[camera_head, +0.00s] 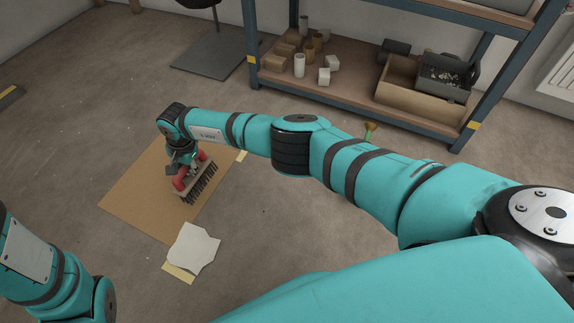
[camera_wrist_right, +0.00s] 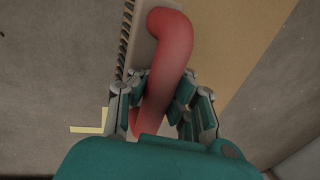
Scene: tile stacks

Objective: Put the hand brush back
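The hand brush (camera_head: 180,185) has a red curved handle, a pale body and dark bristles. It is over the brown cardboard sheet (camera_head: 135,190) at the left of the head view. My right gripper (camera_head: 181,166) is at its handle from above. In the right wrist view the red handle (camera_wrist_right: 170,45) runs between the fingers of my right gripper (camera_wrist_right: 158,92), which are closed around it. The bristles show at one side of the body. I cannot tell whether the brush touches the sheet. My left gripper is out of view; only part of the left arm shows.
A white irregular tile piece (camera_head: 192,250) lies by the sheet's near edge, with a yellowish strip under it. A shelf rack (camera_head: 345,105) at the back holds cups, small blocks, a cardboard box (camera_head: 400,90) and a dark bin (camera_head: 445,75). A small green-handled item (camera_head: 369,131) is before it.

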